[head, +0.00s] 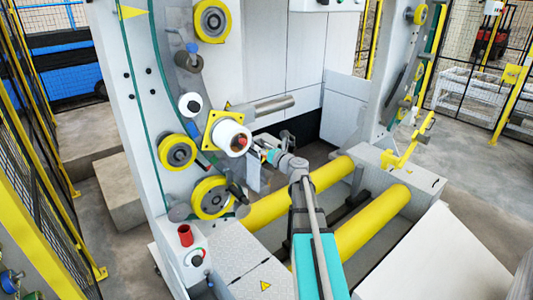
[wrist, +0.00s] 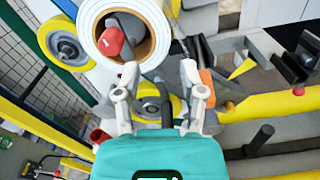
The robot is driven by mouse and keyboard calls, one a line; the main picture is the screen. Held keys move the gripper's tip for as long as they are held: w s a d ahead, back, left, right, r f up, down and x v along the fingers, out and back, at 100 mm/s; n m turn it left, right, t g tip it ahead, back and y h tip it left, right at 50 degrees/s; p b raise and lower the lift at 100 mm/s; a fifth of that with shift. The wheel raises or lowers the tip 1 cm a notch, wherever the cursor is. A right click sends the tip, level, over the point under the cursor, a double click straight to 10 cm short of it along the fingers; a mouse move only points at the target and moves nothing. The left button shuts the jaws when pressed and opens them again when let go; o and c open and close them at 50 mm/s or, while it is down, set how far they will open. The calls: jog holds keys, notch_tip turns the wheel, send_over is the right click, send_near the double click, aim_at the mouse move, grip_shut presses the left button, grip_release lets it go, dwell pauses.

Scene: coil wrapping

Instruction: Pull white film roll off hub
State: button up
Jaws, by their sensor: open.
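The white film roll (head: 228,133) sits on its hub at a yellow square plate on the machine's left column, its open end facing out. In the wrist view the roll (wrist: 90,18) shows at the top as a white ring with a brown core, partly cut off. The hub (wrist: 112,38), with a red piece on it, shows inside the core. My gripper (wrist: 161,72) is open and empty, its fingertips just below the roll's lower edge in that view. In the head view my gripper (head: 257,149) is right of the roll; its fingertips are hard to make out.
Yellow-rimmed wheels (head: 178,151) stand on the column left of and below the roll. A metal bar (head: 272,105) sticks out above it. Yellow rollers (head: 372,222) lie low to the right. A red cup-like part (head: 186,235) stands on the control box below.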

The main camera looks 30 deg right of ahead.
aim_at(249, 139)
jog(key=w, duration=0.3)
jog(key=w+a, duration=0.1)
jog(key=w, duration=0.4)
jog(key=shift+w+a, duration=0.35)
jog(key=shift+w, duration=0.05)
grip_shut()
jog(key=shift+c, duration=1.4)
grip_release()
grip_shut()
